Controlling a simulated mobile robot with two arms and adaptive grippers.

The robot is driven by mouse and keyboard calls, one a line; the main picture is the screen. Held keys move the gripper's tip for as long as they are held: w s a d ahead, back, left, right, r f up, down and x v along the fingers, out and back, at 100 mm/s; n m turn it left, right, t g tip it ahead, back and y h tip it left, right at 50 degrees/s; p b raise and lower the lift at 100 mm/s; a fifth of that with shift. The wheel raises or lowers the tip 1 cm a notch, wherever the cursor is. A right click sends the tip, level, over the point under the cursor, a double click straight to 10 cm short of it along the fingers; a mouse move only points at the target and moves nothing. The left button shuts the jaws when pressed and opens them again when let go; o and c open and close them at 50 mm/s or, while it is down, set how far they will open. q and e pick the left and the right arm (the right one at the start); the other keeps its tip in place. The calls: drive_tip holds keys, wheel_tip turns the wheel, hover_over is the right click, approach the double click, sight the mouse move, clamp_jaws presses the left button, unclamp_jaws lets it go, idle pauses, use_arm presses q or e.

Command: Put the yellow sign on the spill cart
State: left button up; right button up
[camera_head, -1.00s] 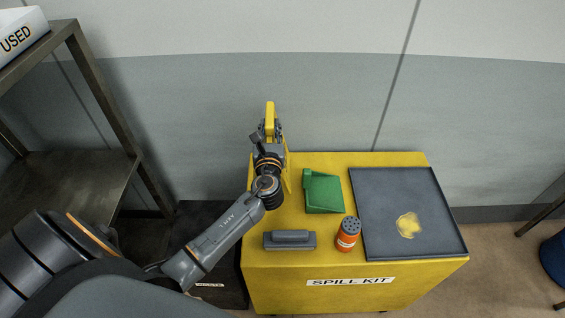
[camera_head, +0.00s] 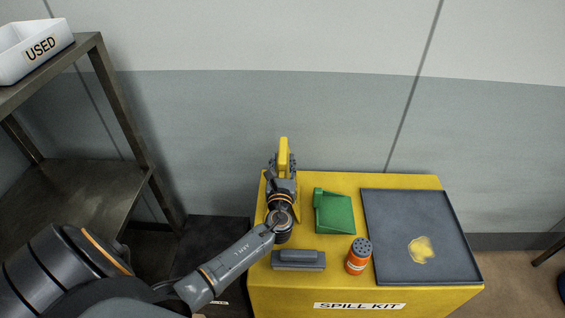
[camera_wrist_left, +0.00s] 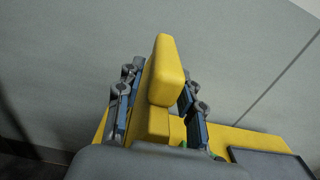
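The yellow sign (camera_head: 284,152) is upright at the back left of the yellow spill cart (camera_head: 351,182). My left gripper (camera_head: 282,166) has its fingers on both sides of the sign and looks shut on it. The wrist view shows the sign (camera_wrist_left: 168,75) between the dark fingers of the left gripper (camera_wrist_left: 158,108), its top rising above them. The sign's lower edge is mostly hidden by the gripper, so I cannot tell whether it touches the cart top. My right gripper is not in view.
On the cart are a green dustpan-like item (camera_head: 334,213), a grey block (camera_head: 298,260), an orange shaker (camera_head: 358,256) and a dark tray (camera_head: 400,265) with a yellow patch. A metal shelf (camera_head: 125,120) with a white "USED" bin (camera_head: 35,50) stands left. A wall is behind.

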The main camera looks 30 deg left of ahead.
use_arm(q)
drive_tip(key=shift+r, duration=0.15)
drive_tip(key=shift+s+d, duration=0.15)
drive_tip(key=shift+s, duration=0.05)
drive_tip(key=b+v, duration=0.2)
drive_tip(key=v, duration=0.9)
drive_tip(key=shift+s, duration=0.25)
